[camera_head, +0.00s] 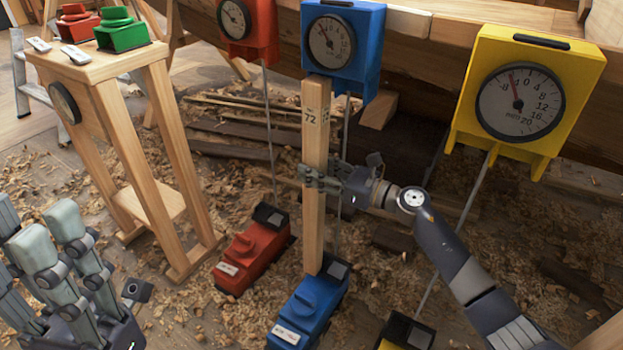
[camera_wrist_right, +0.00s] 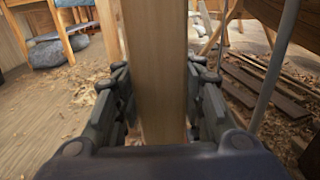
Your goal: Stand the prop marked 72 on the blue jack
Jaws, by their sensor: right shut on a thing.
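The prop marked 72 (camera_head: 315,150) is an upright wooden post below the blue gauge. Its lower end meets the top of the blue jack (camera_head: 307,308); whether it bears fully on it I cannot tell. My right gripper (camera_head: 322,180) is shut on the prop around its middle. In the right wrist view the prop (camera_wrist_right: 155,70) stands between the fingers of my right gripper (camera_wrist_right: 158,105). My left gripper (camera_head: 75,255) is at the lower left, empty, with its fingers apart, away from the prop.
A red jack (camera_head: 250,258) stands left of the blue one and a yellow jack (camera_head: 405,335) at the bottom edge. Blue (camera_head: 341,45), yellow (camera_head: 525,98) and red (camera_head: 247,28) gauges hang along the hull. A wooden stand (camera_head: 110,62) holds red and green objects. Shavings cover the floor.

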